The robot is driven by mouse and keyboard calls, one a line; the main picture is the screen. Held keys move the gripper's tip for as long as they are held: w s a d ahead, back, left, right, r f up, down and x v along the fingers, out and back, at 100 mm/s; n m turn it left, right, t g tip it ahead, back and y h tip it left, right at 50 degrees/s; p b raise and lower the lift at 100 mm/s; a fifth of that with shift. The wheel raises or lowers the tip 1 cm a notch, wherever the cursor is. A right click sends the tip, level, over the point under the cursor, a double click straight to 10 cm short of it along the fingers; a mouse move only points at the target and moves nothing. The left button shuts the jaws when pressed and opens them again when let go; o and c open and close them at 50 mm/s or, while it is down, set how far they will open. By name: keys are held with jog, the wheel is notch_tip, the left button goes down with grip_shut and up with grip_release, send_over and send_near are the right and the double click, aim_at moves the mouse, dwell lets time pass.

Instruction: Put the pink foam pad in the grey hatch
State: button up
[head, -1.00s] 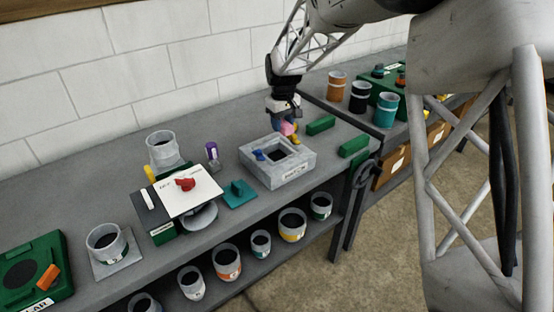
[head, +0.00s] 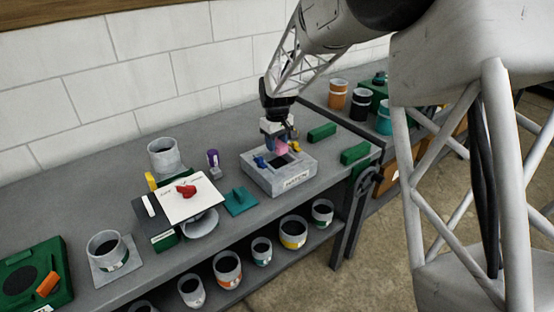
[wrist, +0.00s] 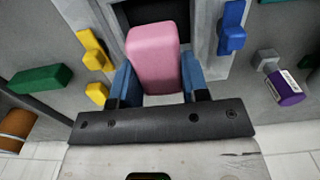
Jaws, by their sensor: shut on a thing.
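The pink foam pad (wrist: 154,57) is held between the two blue fingers of my gripper (wrist: 160,84) in the wrist view. In the head view the pad (head: 281,149) shows small and pink below my gripper (head: 280,144). The grey hatch (head: 279,178) is a square block with a dark opening in its top and a label on its front. The pad is above the hatch, near the back of its opening. In the wrist view the dark opening (wrist: 150,12) shows just beyond the pad, which hides part of it.
A blue piece (wrist: 232,28) and a yellow piece (wrist: 95,50) flank the opening. Two green blocks (head: 322,132) (head: 355,153) lie to the right on the bench.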

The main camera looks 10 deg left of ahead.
aim_at(277, 165)
jog(key=shift+f, duration=1.35)
jog(key=shift+f, duration=1.8)
jog(key=shift+f, duration=0.2)
jog(key=o, duration=0.7)
jog(key=shift+r, duration=0.15)
jog(key=shift+r, duration=6)
